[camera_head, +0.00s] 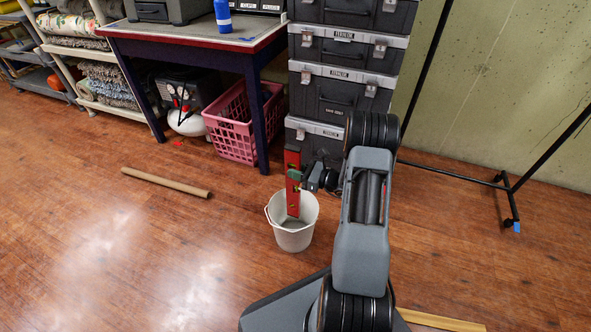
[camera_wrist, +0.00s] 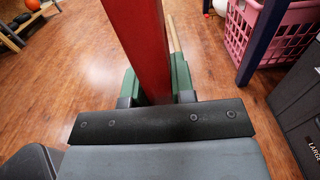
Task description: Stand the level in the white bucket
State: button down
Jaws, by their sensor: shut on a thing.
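The red level (camera_head: 292,190) stands upright in the head view, its lower part inside the white bucket (camera_head: 293,237). The bucket stands on the wood floor. My gripper (camera_head: 299,176) is shut on the level at about mid-height, above the bucket's rim. In the wrist view the level (camera_wrist: 142,45) runs up between the green fingers of my gripper (camera_wrist: 155,85). Whether the level's foot touches the bucket's bottom, I cannot tell. The bucket does not show in the wrist view.
A stack of black cases (camera_head: 343,92) stands close behind the bucket. A pink basket (camera_head: 236,128) sits under the workbench (camera_head: 195,38). A cardboard tube (camera_head: 166,182) lies on the floor to the left. A rack stand (camera_head: 510,190) is at right. The floor at left front is clear.

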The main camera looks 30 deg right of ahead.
aim_at(300, 187)
jog(key=shift+f+b, duration=1.5)
jog(key=shift+f, duration=2.3)
jog(key=c, duration=0.9)
grip_release()
jog(key=shift+f, duration=0.15)
jog(key=p+v, duration=0.4)
jog(key=v, duration=0.9)
jog(key=shift+s+d, duration=0.25)
jog(key=shift+d, duration=0.05)
